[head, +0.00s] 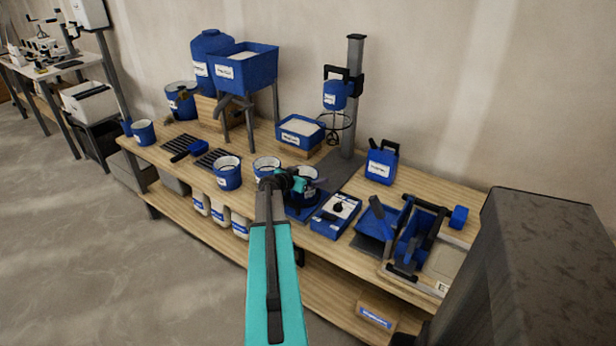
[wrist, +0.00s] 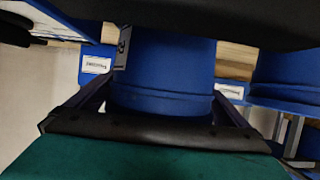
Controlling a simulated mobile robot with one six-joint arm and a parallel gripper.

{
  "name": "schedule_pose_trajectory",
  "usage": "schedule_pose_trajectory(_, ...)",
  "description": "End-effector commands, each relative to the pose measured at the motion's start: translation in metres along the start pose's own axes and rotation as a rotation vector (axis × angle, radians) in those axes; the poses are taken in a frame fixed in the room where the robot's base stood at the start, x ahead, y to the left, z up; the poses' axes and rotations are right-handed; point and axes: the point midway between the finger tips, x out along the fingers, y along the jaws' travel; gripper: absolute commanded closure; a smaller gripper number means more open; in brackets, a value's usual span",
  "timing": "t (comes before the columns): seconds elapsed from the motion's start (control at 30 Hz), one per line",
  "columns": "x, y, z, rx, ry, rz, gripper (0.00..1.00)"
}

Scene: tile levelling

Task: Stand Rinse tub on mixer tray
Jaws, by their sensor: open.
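Three similar blue tubs with pale rims stand along the front middle of the bench in the head view: a left one (head: 227,176), a middle one (head: 266,163) and a right one partly hidden behind my gripper (head: 298,184). I cannot read which is labelled Rinse tub. A flat dark-blue tray (head: 302,214), perhaps the mixer tray, lies under or beside the right tub. In the wrist view a blue tub (wrist: 165,75) fills the middle between my open fingers. I cannot tell whether they touch it.
A mixer stand (head: 353,100) rises behind, with a blue bin (head: 300,132) to its left. A hopper (head: 243,70) on legs stands at the back left.

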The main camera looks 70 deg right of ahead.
Motion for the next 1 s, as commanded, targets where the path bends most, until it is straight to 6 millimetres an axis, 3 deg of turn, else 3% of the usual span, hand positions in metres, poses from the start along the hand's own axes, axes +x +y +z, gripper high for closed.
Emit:
schedule_pose_trajectory(0.37,-0.002,0.000,-0.004,0.000,-0.001,0.000,0.01)
schedule_pose_trajectory(1.0,-0.073,0.000,-0.001,0.000,0.001,-0.002,0.01)
